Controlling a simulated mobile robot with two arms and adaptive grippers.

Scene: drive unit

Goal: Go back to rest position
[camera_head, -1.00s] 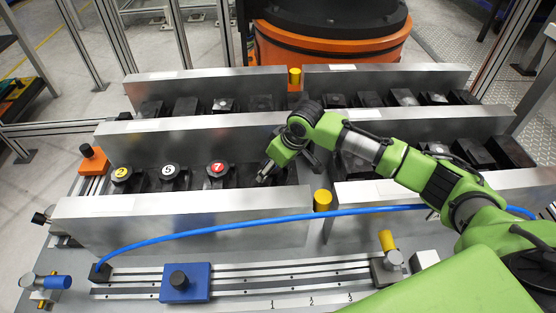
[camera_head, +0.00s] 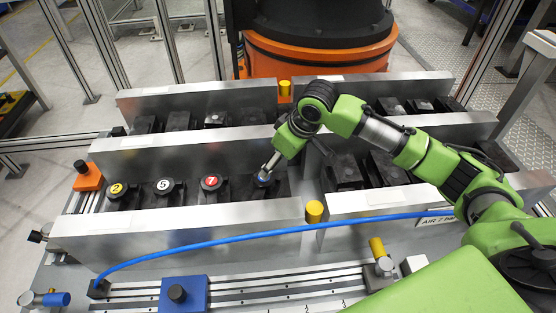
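My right arm reaches in from the right across the drive unit's metal rails. Its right gripper (camera_head: 267,172) points down and left over the front trough, just right of the knob marked 7 (camera_head: 211,183). A small bluish-white spot shows at its tip, over a dark block. I cannot tell whether the fingers are open or shut, or whether they touch the block. Knobs marked 5 (camera_head: 164,186) and 2 (camera_head: 117,190) stand farther left in the same trough. My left gripper is not in view.
Metal rails (camera_head: 180,222) with dark blocks between them surround the gripper. A blue hose (camera_head: 200,244) crosses the front. Yellow posts (camera_head: 314,211) and a blue block with a black knob (camera_head: 183,293) stand nearby. A large orange-black robot base (camera_head: 318,50) is behind.

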